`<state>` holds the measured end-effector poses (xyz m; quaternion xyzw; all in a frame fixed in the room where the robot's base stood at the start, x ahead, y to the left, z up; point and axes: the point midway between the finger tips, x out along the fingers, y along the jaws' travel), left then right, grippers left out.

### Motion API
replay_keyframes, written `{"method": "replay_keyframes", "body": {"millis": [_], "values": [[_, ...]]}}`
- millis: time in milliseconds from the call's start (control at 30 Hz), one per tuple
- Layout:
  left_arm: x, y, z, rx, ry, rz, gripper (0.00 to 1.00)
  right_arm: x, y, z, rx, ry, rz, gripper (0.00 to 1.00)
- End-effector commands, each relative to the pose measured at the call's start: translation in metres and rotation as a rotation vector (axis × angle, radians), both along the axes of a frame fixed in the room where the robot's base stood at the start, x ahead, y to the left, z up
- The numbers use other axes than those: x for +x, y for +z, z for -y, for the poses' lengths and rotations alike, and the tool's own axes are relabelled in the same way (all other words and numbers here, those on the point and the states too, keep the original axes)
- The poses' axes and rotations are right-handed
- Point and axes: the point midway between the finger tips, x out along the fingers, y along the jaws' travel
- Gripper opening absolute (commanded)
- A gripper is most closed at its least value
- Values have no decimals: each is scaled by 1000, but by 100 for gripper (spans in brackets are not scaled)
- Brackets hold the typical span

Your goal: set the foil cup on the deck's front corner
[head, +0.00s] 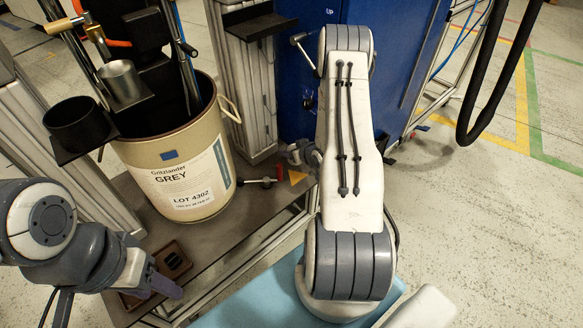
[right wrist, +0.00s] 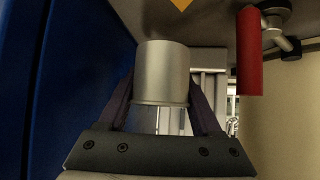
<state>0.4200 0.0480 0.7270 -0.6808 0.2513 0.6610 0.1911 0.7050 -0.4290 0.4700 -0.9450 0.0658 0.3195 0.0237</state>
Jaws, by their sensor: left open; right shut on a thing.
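The foil cup (right wrist: 162,72) is a plain silver cylinder in the right wrist view. My right gripper (right wrist: 160,100) is shut on it, with a dark finger on either side. The triangle also shows at the top of the right wrist view (right wrist: 181,4), beyond the cup. My left gripper (head: 160,284) is open and empty at the lower left, by a small brown slotted holder (head: 170,258).
The beige drum (head: 180,165), labelled GREY, stands on the deck. A red-handled valve (right wrist: 250,52) is right of the cup in the right wrist view. A black cup (head: 75,124) and a metal cup (head: 121,80) sit on brackets at the drum. A blue cabinet (head: 295,75) stands behind.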

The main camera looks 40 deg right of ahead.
Motion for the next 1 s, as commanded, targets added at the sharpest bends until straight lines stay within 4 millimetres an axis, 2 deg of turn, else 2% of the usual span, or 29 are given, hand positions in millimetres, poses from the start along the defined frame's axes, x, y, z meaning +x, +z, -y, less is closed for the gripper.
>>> {"method": "replay_keyframes", "body": {"millis": [33, 267, 433, 833, 867, 933, 1000], "values": [[0, -6, 0, 0, 0, 0, 50, 0, -11, 1, -1, -1, 0, 2], [0, -11, 0, 0, 0, 0, 50, 1, -29, 0, -1, 1, 1, 2], [0, -21, 0, 0, 0, 0, 50, 1, -55, -2, 0, 1, 0, 2], [0, -23, 0, 0, 0, 0, 50, 2, -61, -3, -1, 3, 1, 2], [0, -23, 0, 0, 0, 0, 50, 2, -61, -3, -1, 3, 1, 70], [0, -22, 0, 0, 0, 0, 50, 2, -60, -3, -1, 3, 1, 96], [0, -22, 0, 0, 0, 0, 50, 2, -60, -3, -1, 3, 1, 97]]}}
